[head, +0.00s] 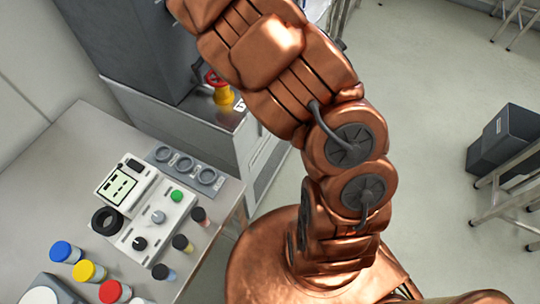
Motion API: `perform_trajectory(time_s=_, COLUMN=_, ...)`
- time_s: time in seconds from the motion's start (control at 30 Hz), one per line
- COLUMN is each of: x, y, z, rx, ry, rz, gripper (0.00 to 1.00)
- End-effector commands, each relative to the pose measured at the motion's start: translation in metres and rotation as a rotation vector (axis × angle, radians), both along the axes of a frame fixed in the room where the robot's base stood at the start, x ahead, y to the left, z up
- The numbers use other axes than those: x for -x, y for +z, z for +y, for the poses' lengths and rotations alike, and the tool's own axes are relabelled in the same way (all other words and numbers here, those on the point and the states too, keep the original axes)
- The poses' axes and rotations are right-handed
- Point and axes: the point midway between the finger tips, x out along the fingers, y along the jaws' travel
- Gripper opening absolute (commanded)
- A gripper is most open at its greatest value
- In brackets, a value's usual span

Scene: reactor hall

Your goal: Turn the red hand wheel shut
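The red hand wheel (214,78) sits on a yellow valve body (223,95) on top of a grey metal cabinet, at the upper middle left of the head view. Its right side is close to my copper arm in the picture, and part of the wheel may be hidden behind it. My arm rises from the lower middle and runs to the top edge of the view. My gripper is out of the frame, so its state and its distance from the wheel do not show.
A bench (75,140) at the left holds a control box (157,225), a black ring (107,221) and several capped jars. A tall dark grey cabinet (130,45) stands behind the wheel. A dark box (505,140) and metal stool legs stand at right; the floor between is clear.

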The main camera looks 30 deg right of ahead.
Motion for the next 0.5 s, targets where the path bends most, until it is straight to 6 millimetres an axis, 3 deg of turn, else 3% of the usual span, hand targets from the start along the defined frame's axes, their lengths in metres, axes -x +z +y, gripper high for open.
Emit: perform_trajectory(time_s=0.5, x=-0.0008, y=-0.0056, z=0.0006, rx=-0.001, ry=0.268, rz=-0.003, gripper=1.00)
